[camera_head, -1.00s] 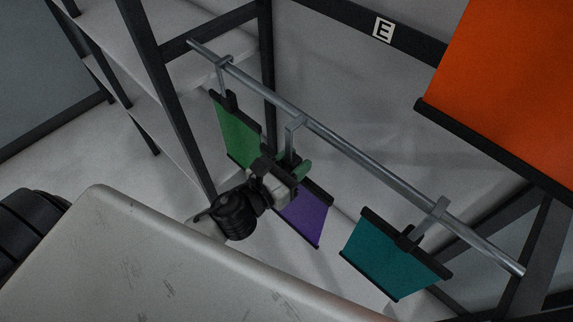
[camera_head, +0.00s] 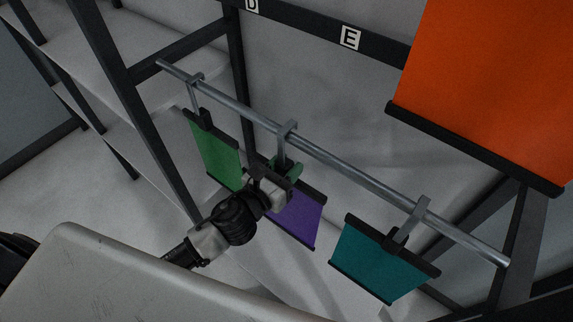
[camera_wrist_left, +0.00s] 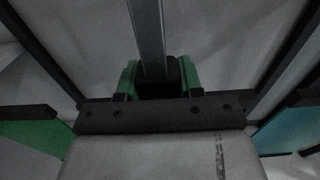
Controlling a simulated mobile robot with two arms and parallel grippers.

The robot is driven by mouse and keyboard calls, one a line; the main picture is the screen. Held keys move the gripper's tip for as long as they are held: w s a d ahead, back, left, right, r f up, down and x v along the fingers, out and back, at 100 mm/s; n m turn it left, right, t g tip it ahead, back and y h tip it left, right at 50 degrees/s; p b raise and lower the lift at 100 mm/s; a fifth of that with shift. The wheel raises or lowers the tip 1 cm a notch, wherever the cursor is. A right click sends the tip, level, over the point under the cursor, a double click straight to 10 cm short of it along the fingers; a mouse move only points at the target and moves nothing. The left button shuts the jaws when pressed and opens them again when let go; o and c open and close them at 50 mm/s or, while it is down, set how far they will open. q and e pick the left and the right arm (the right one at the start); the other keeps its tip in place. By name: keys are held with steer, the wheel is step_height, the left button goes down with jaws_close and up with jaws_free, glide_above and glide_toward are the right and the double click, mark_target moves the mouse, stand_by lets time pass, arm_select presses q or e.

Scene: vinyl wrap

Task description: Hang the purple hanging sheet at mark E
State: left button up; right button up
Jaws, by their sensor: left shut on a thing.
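The purple sheet (camera_head: 295,215) hangs below its hook (camera_head: 287,134) at the metal rod (camera_head: 345,168), between a green sheet (camera_head: 215,148) and a teal sheet (camera_head: 380,262). I cannot tell whether the hook bears on the rod or is slightly clear of it. My left gripper (camera_head: 284,168) is shut on the purple sheet's hanger and covers its upper left part. In the left wrist view the green fingertips (camera_wrist_left: 159,78) close around a dark block under the grey hook strip (camera_wrist_left: 148,35). Mark E (camera_head: 350,38) is on the dark beam behind. My right gripper is not in view.
A large orange sheet (camera_head: 485,95) hangs at the upper right, right of mark E. A partly cut-off mark (camera_head: 252,5) is left of E on the beam. Dark frame posts (camera_head: 118,85) and shelves (camera_head: 50,65) stand at left.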

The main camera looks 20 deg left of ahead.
arm_select(q)
steer(key=o, duration=1.1)
steer(key=shift+s+a+f, duration=0.1)
steer(key=shift+s, duration=0.2)
steer(key=shift+b+v, duration=2.05)
steer(key=shift+v, duration=3.05)
